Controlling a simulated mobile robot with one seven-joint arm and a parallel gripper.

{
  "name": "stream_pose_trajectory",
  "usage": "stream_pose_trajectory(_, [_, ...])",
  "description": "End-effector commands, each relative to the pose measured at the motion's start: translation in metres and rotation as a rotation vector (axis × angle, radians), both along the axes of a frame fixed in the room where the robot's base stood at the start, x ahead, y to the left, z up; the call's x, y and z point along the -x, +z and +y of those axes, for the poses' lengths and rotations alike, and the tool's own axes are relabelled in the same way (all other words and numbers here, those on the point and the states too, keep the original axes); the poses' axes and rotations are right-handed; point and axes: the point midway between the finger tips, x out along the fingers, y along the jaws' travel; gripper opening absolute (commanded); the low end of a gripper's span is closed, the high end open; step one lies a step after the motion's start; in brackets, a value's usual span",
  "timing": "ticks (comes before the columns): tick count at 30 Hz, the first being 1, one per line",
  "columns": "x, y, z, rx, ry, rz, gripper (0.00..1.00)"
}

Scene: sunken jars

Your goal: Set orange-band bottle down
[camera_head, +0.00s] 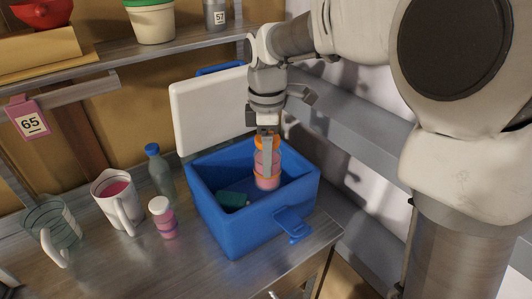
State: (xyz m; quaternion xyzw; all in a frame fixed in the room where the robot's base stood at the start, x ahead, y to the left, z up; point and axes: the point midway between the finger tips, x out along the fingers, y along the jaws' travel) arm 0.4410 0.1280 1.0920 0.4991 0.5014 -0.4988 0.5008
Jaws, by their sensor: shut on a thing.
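My gripper (267,134) points down over the blue box and is shut on a bottle with orange bands (268,180). The bottle is upright, with pinkish contents, orange bands near its top and toward its base. Its lower part is inside the opening of the blue box (238,231). I cannot tell whether its base touches the box floor. A dark green item (232,199) lies inside the box, left of the bottle. The box's white lid (208,113) stands open behind it.
Left of the box on the metal counter stand a small pink jar with a white cap (163,218), a blue-capped bottle (159,170), a white pitcher (119,202) and a clear jug (52,230). A shelf (118,60) runs above. A wall lies close on the right.

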Motion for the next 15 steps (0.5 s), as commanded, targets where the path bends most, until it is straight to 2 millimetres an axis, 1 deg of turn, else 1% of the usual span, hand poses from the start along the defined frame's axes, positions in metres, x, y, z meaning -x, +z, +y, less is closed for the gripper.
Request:
stream_pose_trajectory(1, [-0.011,0.000,-0.001,-0.001,-0.001,0.000,0.00])
stream_pose_trajectory(3, [-0.025,0.000,-0.002,-0.002,-0.001,0.000,0.00])
stream_pose_trajectory(9, [-0.063,0.001,-0.006,-0.001,-0.001,-0.001,0.00])
stream_pose_trajectory(15, [-0.095,0.001,-0.009,-0.001,0.000,-0.001,0.00])
